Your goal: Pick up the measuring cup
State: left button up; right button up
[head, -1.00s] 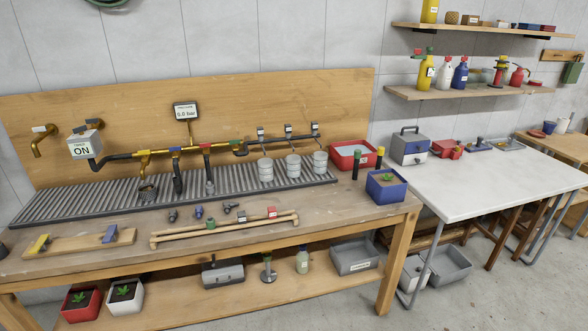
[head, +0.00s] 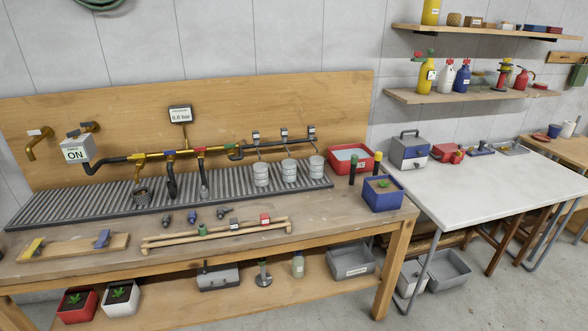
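No thing in the head view is clearly marked as a measuring cup. Three pale grey cylindrical containers, a left one (head: 261,176), a middle one (head: 289,171) and a right one (head: 316,166), stand in a row on the ribbed drain tray under small spouts. A small white cup-like thing (head: 568,129) stands on the wooden table at the far right. It is too small to tell what it is. Neither of my grippers is in view.
A wooden workbench (head: 340,218) carries pipes, valves, fittings and a blue planter (head: 383,194). A white table (head: 470,180) on the right has clear space in front of a toolbox (head: 408,150). Wall shelves hold bottles. Bins and pots sit on the bench's lower shelf.

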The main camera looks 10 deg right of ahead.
aim_at(289, 171)
jog(key=i+l, duration=0.75)
jog(key=l, duration=0.2)
